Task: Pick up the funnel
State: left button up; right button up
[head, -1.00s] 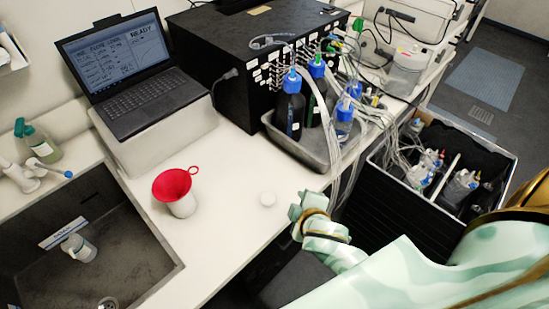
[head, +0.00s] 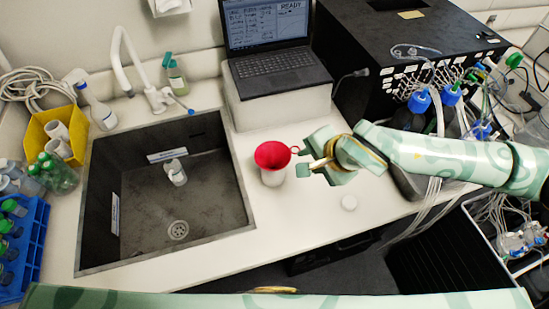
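The red funnel (head: 272,153) sits upright in the mouth of a white container (head: 273,178) on the white bench, right of the sink. Its small ring tab points right. My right gripper (head: 306,158) is just to the right of the funnel, at about the height of its rim in the picture. Its fingers are apart, with the ring tab close to the fingertips. I cannot tell whether they touch it. My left gripper is out of view.
The sink (head: 165,215) lies left of the funnel, with a small bottle (head: 175,172) in it. A laptop (head: 270,50) stands behind on a raised white block. Bottles with tubing (head: 420,112) stand further right.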

send_over(283, 167)
jog(key=s+d, duration=0.2)
jog(key=s, duration=0.1)
notch_tip(283, 167, down, 8)
jog(key=x, duration=0.5)
jog(key=shift+w+f, duration=0.3)
jog(key=shift+c, duration=0.3)
grip_shut()
